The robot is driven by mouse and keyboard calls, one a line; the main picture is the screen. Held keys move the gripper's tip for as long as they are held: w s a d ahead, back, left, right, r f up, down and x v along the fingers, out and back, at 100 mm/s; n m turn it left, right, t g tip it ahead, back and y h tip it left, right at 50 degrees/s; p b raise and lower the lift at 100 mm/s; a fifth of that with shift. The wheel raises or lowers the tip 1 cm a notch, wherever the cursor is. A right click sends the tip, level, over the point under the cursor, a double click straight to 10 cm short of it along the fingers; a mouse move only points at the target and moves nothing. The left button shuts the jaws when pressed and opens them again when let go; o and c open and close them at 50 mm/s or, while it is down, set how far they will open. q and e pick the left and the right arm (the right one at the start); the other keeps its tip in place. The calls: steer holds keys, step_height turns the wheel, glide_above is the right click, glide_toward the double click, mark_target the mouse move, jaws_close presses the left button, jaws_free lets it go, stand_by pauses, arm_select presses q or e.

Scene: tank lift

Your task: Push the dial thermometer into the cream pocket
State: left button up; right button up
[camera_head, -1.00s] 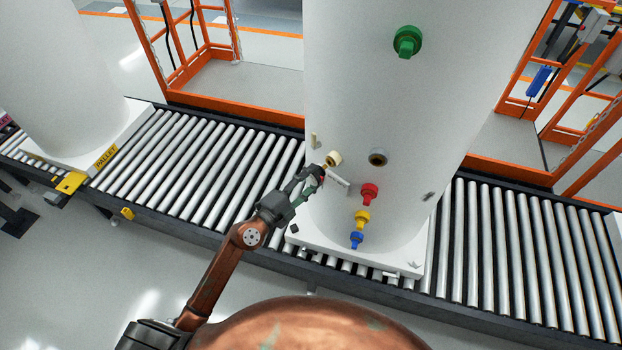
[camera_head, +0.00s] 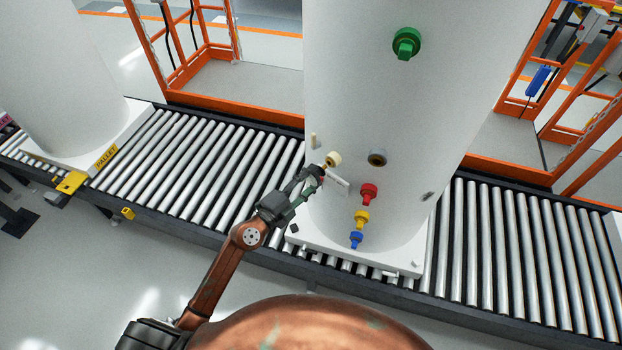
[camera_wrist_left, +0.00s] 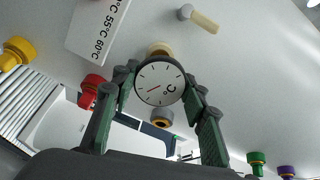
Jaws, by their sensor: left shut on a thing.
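The dial thermometer (camera_wrist_left: 159,82) has a round white face with a red needle, seen face-on in the left wrist view. My left gripper (camera_head: 314,174) is shut on it, with a green finger on each side of the dial (camera_wrist_left: 158,92). The cream pocket (camera_head: 334,158) is a short round fitting on the white tank, and its cream rim (camera_wrist_left: 160,49) shows just behind the dial. The thermometer's brass stem points at the pocket and its end meets or enters it; how deep is hidden. My right gripper is not in view.
The white tank (camera_head: 400,100) stands on a pallet on a roller conveyor (camera_head: 205,165). Red (camera_head: 369,192), yellow (camera_head: 362,218), blue (camera_head: 356,239) and green (camera_head: 407,43) fittings and a grey-brown pocket (camera_head: 377,158) stick out of it. A white scale plate (camera_wrist_left: 97,28) is beside the dial.

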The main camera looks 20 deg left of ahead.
mark_target(320, 172)
arm_select(q)
steer(key=shift+p, duration=0.55)
stand_by(0.5)
steer(key=shift+p+x, duration=0.6)
steer(key=shift+x, duration=1.4)
steer(key=o, duration=1.2)
steer(key=shift+o, duration=0.2)
steer(key=v, duration=1.2)
steer(key=shift+f, duration=0.1)
steer(key=shift+c, duration=0.5)
